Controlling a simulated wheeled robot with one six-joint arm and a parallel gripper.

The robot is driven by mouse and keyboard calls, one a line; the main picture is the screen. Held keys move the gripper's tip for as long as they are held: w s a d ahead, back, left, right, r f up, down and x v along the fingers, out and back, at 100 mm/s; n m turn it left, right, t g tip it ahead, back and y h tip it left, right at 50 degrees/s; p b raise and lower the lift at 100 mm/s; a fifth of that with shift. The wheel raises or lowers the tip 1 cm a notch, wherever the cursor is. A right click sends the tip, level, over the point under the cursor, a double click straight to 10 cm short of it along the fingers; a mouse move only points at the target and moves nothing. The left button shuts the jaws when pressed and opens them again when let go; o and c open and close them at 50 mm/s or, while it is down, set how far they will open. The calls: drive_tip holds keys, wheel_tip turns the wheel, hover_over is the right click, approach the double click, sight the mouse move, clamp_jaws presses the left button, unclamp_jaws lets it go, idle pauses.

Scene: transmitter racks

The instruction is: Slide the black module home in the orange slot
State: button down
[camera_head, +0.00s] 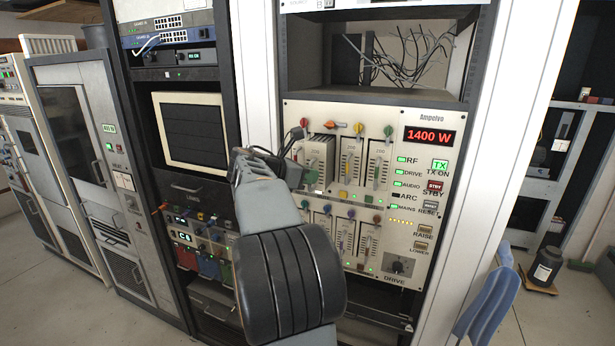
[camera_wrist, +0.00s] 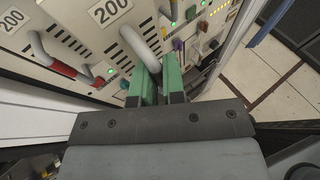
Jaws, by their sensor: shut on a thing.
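In the wrist view my gripper (camera_wrist: 161,88) has green fingers closed on a grey loop handle (camera_wrist: 139,44) of a cream-faced module (camera_wrist: 112,30) marked 200.
A neighbouring module with a grey and red handle (camera_wrist: 50,60) lies close left in the wrist view. The amplifier panel shows a red 1400 W display (camera_head: 431,136). An open bay with loose wires (camera_head: 405,55) is above. A blue chair (camera_head: 490,300) stands at the right.

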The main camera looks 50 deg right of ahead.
sight(319, 165)
drive_tip(key=shift+w+d+r, duration=0.1)
drive_tip(key=shift+w+d, duration=0.2)
drive_tip(key=shift+d, duration=1)
drive_tip(key=shift+w+d, duration=0.35)
drive_tip(key=shift+d, duration=0.9)
drive_tip(key=shift+w+d+r, duration=0.1)
drive_tip(key=shift+w+d, duration=0.2)
drive_tip(key=shift+d, duration=1)
drive_tip(key=c, duration=1.1)
unclamp_jaws()
drive_tip(key=shift+f, duration=0.35)
drive_tip(key=b+v, duration=0.2)
drive_tip(key=v, duration=1.2)
